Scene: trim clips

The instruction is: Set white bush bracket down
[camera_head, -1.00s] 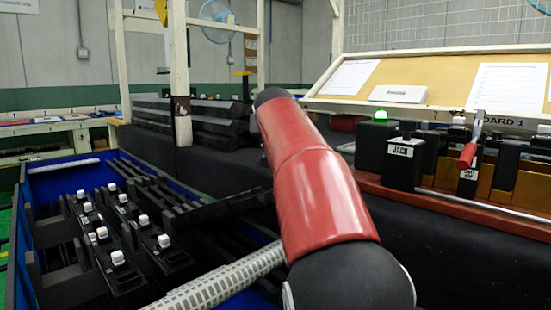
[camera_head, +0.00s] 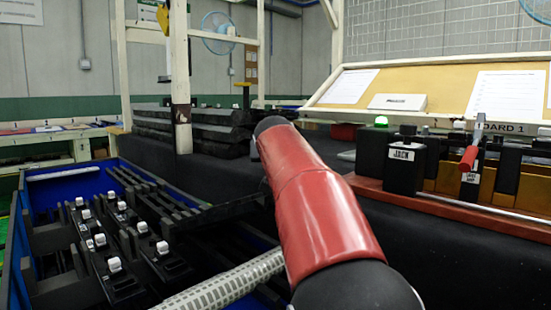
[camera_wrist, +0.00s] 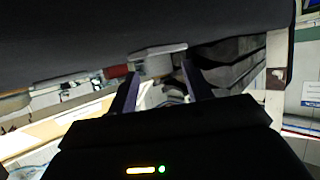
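Several black brackets with white bushes (camera_head: 114,264) lie in the blue crate (camera_head: 65,173) at the left of the head view. I cannot single out one as the task's bracket. My gripper is hidden behind my red arm in the head view. In the wrist view my gripper (camera_wrist: 161,68) has its two dark fingers apart, with no black bracket visible between them. A pale grey box-like piece (camera_wrist: 160,60) shows between the fingertips. It looks like the pale tray (camera_head: 347,156) on the dark bench beyond, though contact cannot be ruled out.
The dark bench (camera_head: 300,165) runs behind my arm, with black stacked pieces (camera_head: 195,125) at its far left. A black box labelled JACK (camera_head: 403,172) and a red-handled tool (camera_head: 469,158) stand on the right. A sloped notice board (camera_head: 435,90) rises behind.

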